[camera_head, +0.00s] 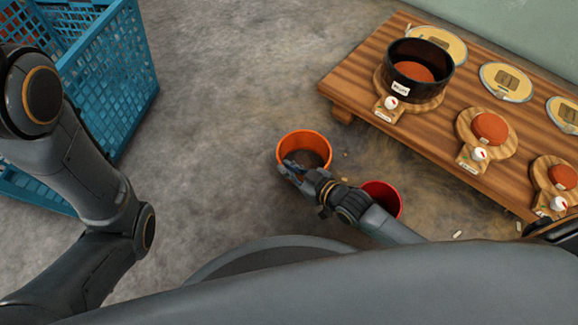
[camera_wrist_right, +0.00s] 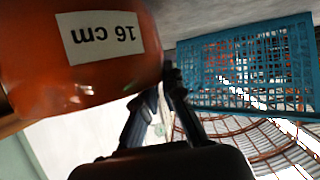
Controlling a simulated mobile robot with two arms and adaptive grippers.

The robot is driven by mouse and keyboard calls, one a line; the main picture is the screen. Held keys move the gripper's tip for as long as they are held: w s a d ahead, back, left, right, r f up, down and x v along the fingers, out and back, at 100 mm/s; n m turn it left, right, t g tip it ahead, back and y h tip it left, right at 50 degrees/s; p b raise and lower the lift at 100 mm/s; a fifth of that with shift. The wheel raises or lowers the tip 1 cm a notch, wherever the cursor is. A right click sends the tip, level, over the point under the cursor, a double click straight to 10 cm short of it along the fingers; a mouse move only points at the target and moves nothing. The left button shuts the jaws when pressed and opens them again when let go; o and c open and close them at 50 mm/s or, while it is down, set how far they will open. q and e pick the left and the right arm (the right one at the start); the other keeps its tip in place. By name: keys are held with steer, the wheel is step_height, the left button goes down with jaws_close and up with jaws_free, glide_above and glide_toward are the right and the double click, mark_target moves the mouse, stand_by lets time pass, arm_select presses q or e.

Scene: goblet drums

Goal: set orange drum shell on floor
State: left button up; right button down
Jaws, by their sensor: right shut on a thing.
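The orange drum shell (camera_head: 305,141) is an open ring, seen from above near the middle of the head view, over the grey floor (camera_head: 215,140). My right gripper (camera_head: 290,167) is shut on its near left wall. In the right wrist view, the orange shell (camera_wrist_right: 125,80) fills the upper left, with a white "16 cm" label upside down, and the right gripper's fingers (camera_wrist_right: 165,90) meet its edge. I cannot tell whether the shell's bottom touches the floor. My left arm shows at the left, but its gripper is out of view.
A red shell (camera_head: 386,190) stands just right of my right wrist, partly hidden by the arm. A wooden bench (camera_head: 420,130) at right bears a black shell (camera_head: 425,55) and several round boards with orange pads. A blue crate (camera_head: 125,75) stands at left. Floor between is clear.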

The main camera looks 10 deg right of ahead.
steer(key=c, duration=1.4)
jaws_free()
steer(key=shift+s+d, duration=0.2)
steer(key=shift+s, duration=0.05)
steer(key=v, duration=1.1)
steer(key=shift+s, duration=0.15)
steer(key=shift+r, duration=0.1)
